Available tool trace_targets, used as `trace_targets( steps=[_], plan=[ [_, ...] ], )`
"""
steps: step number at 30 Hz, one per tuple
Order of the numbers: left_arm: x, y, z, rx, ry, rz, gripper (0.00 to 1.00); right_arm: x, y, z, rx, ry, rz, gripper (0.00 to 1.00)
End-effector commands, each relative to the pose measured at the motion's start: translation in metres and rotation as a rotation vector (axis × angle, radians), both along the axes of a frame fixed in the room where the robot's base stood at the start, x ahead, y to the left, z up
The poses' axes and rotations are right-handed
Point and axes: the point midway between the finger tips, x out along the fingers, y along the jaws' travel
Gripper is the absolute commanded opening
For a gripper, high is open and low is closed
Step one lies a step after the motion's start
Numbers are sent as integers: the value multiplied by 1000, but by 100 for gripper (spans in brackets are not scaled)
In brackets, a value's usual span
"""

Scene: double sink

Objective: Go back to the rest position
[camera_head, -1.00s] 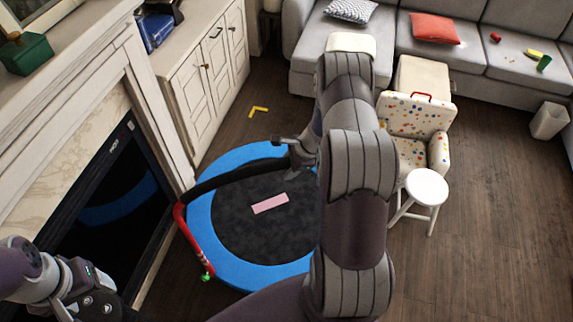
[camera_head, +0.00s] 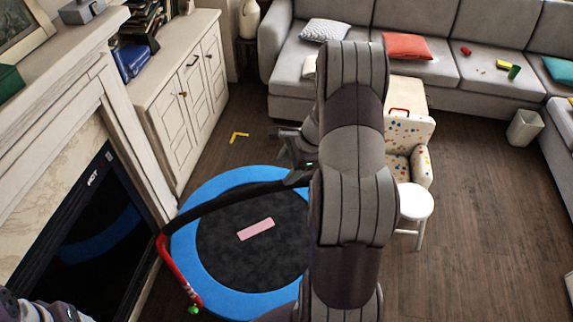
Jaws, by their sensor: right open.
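My right arm rises through the middle of the head view. Its gripper (camera_head: 284,152) shows to the left of the arm, above the far right side of the trampoline in the picture. It is open, with its fingers apart and nothing seen between them. Part of the gripper's body is hidden behind the arm. Only a small piece of my left arm shows at the bottom left corner; the left gripper's fingers are out of view.
A blue trampoline (camera_head: 185,245) with a red and black handle bar and a pink strip (camera_head: 256,229) lies below. A fireplace (camera_head: 85,235) and white cabinet (camera_head: 185,115) are left. A dotted chair (camera_head: 409,133), white stool (camera_head: 414,203) and grey sofa (camera_head: 425,70) are right and behind.

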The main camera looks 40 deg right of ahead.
Motion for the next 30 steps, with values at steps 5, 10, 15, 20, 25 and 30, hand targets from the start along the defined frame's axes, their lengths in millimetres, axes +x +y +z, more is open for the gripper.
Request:
trace_targets(
  steps=[5,10,15,20,25,30],
  plan=[
    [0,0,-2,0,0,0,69,-4,-3,9,0,2,-1,62],
    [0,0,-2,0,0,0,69,-4,-3,10,0,2,-1,62],
    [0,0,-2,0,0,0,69,-3,-3,9,-1,1,-1,62],
    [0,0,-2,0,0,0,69,-3,-3,9,-3,-2,7,62],
    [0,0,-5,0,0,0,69,-49,11,-7,-150,39,383,62],
    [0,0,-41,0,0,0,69,-103,105,-6,-409,17,1279,62]
  ],
)
